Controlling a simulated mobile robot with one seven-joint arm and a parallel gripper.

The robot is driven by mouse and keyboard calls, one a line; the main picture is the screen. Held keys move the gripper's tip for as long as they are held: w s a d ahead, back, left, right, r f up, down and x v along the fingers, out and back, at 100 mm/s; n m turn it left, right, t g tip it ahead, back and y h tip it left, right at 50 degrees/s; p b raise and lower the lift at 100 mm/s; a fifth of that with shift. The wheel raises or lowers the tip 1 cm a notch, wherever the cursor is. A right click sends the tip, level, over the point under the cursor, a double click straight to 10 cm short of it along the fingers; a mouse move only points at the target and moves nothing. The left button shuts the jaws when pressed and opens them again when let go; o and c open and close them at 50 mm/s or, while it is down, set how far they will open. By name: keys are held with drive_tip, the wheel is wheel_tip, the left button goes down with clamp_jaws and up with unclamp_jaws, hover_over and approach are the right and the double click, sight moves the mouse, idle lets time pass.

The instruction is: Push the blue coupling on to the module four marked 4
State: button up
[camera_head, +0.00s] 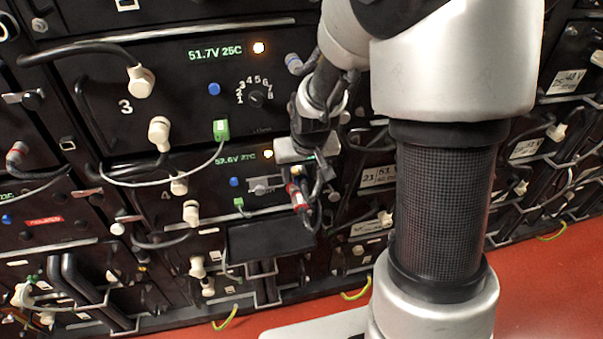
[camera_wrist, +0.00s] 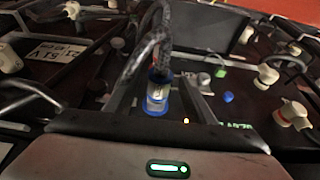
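The coupling (camera_wrist: 157,92), with blue rings and a pale middle, shows in the wrist view with a dark cable rising from it. It lies between the two fingers of my gripper (camera_wrist: 161,82); whether they touch it is unclear. In the head view my gripper (camera_head: 308,150) is in front of the right side of module four (camera_head: 207,172), the unit reading about 53.6V 27C. Module four has a blue button (camera_head: 234,182) and a small green plug (camera_head: 238,203) on its face. My gripper and cables hide its right part.
Module three (camera_head: 177,80) is above, with a green plug (camera_head: 220,130) and a dial (camera_head: 257,99). Pale plugs (camera_head: 141,81) with looped cables stick out at the left. A dark shelf (camera_head: 270,238) juts out below. The red floor (camera_head: 545,285) is clear at right.

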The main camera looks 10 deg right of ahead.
drive_tip(key=p+v, duration=0.3)
drive_tip(key=v, duration=1.4)
drive_tip(key=shift+r, duration=0.25)
